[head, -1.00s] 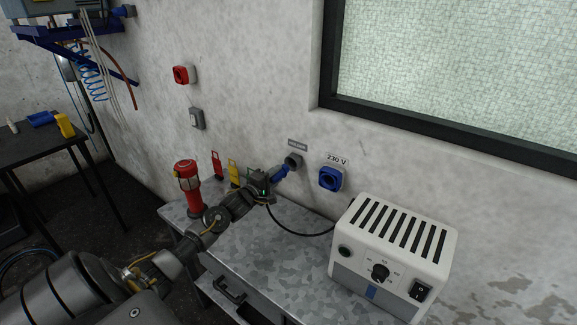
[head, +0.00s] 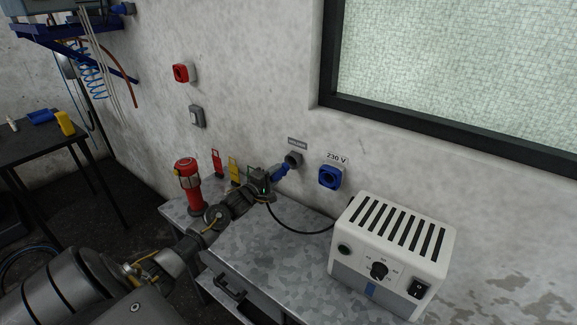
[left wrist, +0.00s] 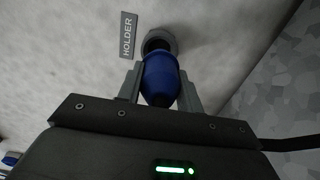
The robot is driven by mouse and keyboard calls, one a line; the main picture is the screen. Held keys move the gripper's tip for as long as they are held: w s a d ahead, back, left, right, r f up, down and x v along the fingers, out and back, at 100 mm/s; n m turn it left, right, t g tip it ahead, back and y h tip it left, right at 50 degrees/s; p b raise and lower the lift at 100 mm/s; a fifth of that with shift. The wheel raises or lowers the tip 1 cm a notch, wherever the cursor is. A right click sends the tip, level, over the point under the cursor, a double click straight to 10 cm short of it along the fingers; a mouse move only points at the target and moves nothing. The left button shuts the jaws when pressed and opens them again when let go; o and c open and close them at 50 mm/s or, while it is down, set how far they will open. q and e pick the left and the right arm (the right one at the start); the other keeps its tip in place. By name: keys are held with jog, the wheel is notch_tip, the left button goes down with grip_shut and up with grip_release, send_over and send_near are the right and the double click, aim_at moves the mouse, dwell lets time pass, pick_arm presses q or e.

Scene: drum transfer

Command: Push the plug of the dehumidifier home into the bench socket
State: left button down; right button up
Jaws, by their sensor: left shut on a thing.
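My left gripper (head: 270,181) is shut on the blue plug (head: 281,171). In the left wrist view the plug (left wrist: 160,74) sits between the two grey fingers, and its front end meets the round grey holder (left wrist: 159,41) on the wall. How deep it sits there is hidden. The holder (head: 293,159) is left of the blue bench socket (head: 330,177), which is marked 230 V and is empty. The white dehumidifier (head: 390,246) stands at the right of the bench; a black cable (head: 295,231) runs from near the gripper towards it. My right gripper is not in view.
A red lamp-like thing (head: 188,187) stands on the metal bench (head: 270,253), left of my forearm. A red tag (head: 217,162) and a yellow tag (head: 234,170) are near the wall behind my arm. The bench between arm and dehumidifier is clear apart from the cable.

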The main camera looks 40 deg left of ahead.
pick_arm(q)
jog(key=shift+s+r+p, duration=0.15)
jog(key=shift+s+p, duration=1.85)
jog(key=shift+s, duration=0.55)
jog(key=shift+d, duration=0.1)
